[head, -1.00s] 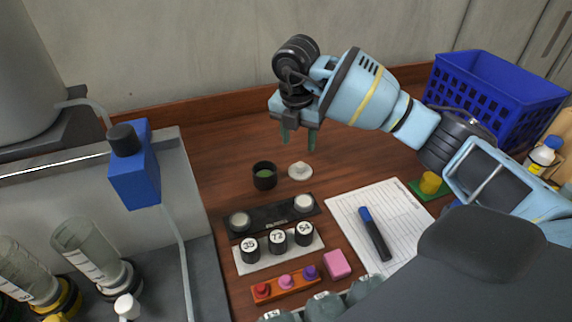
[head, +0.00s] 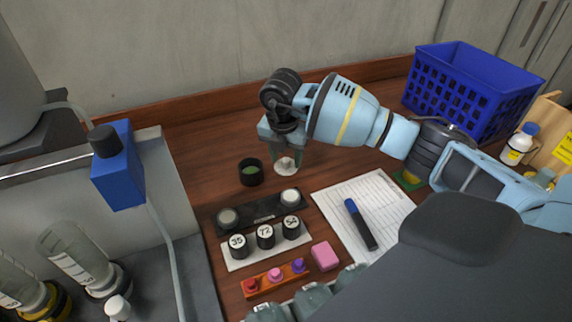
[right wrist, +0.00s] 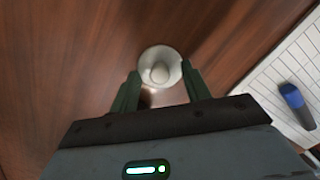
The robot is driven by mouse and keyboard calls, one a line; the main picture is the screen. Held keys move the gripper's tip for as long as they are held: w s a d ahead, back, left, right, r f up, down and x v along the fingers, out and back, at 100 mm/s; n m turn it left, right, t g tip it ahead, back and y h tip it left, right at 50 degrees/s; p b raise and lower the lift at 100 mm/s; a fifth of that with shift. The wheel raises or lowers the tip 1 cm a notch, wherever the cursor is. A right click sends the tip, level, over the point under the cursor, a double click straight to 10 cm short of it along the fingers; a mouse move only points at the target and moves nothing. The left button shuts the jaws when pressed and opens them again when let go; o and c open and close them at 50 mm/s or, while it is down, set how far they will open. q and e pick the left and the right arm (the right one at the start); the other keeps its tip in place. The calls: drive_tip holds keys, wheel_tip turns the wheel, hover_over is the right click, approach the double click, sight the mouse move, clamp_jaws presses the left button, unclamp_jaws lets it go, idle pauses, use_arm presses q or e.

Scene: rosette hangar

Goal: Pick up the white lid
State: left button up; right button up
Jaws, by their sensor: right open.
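The white lid (head: 285,167) is a small round disc with a knob on top, lying on the brown table. My right gripper (head: 284,164) points down at it from above, with its fingers on either side of it in the head view. In the right wrist view the lid (right wrist: 160,68) shows between and just beyond the tips of the open green fingers of my right gripper (right wrist: 160,82). The fingers hold nothing. My left gripper is not in view.
A black cup (head: 250,172) with green contents stands left of the lid. A black tray (head: 262,212) with pale round pieces lies in front. A paper sheet (head: 385,200) with a blue marker (head: 360,224) lies right. A blue crate (head: 472,90) stands at the back right.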

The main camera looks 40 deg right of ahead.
sight(286, 160)
drive_tip(key=shift+f, duration=0.1)
clamp_jaws()
idle(0.3)
wheel_tip(286, 160, up, 10)
idle(0.6)
drive_tip(key=shift+f, duration=0.1)
